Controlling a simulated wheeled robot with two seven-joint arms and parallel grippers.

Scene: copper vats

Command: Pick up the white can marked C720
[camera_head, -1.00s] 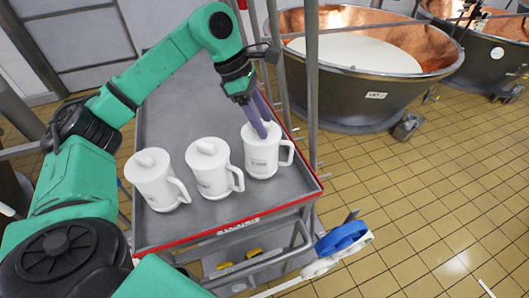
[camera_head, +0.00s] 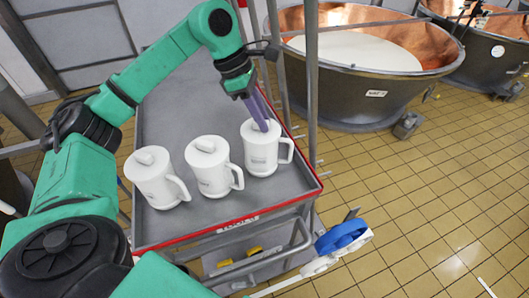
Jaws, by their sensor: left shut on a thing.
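Three white lidded cans with side handles stand in a row on a grey metal cart top (camera_head: 190,100). My left gripper (camera_head: 262,124), with purple fingers, is at the top of the right can (camera_head: 262,152) and shut on its lid knob. The middle can (camera_head: 212,172) and the left can (camera_head: 158,184) stand free to its left. Each can bears small dark print that is too small to read, so I cannot tell which is C720.
The cart has a red front edge (camera_head: 235,225) and upright metal posts on its right. A copper vat (camera_head: 370,90) of white liquid stands behind right, with another vat (camera_head: 490,55) beyond. A blue-and-white object (camera_head: 341,238) is at lower right. The cart's back is clear.

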